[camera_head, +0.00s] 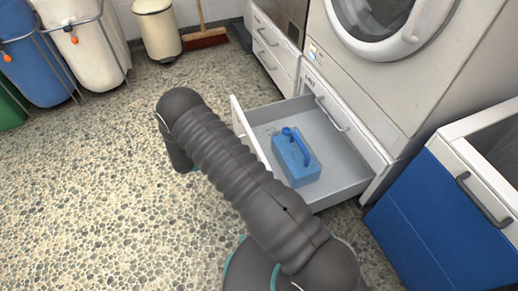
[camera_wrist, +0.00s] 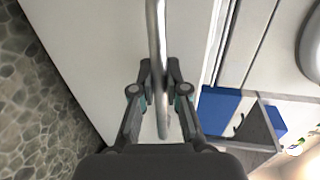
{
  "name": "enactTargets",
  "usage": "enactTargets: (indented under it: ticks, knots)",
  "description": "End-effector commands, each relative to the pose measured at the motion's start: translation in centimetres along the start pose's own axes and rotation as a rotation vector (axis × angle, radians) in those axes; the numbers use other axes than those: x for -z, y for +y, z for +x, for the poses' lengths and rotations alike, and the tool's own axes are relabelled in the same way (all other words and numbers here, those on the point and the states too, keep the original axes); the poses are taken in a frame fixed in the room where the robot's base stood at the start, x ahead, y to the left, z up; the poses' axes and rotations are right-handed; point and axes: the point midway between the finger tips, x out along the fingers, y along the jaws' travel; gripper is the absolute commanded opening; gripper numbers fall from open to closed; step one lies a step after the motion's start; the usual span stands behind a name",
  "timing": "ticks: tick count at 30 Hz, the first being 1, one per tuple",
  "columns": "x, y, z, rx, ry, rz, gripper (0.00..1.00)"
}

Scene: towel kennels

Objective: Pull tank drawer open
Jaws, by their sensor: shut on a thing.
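The tank drawer (camera_head: 337,143) stands pulled out from under the front-loading machine, its grey inside showing. A blue tank (camera_head: 290,165) with a darker blue handle lies in it. The white drawer front (camera_wrist: 90,50) fills much of the wrist view, with a metal bar handle (camera_wrist: 155,30) running up the middle. My gripper (camera_wrist: 158,72) is shut on this bar, one finger on each side. In the head view my arm hides the gripper, the handle and most of the drawer front.
A blue-fronted cabinet (camera_head: 420,215) stands close to the right of the drawer. Other white drawers (camera_head: 272,50) are shut behind. A cream bin (camera_head: 157,28) and a broom (camera_head: 204,38) stand at the back. Pebbled floor (camera_head: 90,180) is clear at left.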

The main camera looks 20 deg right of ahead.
Motion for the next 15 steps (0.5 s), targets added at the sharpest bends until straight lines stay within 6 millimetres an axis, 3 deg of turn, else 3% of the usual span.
enactTargets:
  ticks: [6, 15]
  knots:
    - [-0.2, 0.8, -2.9, -0.001, 0.000, 0.000, 0.00]
    - [-0.3, 0.9, -4.0, 0.000, 0.001, 0.000, 0.00]
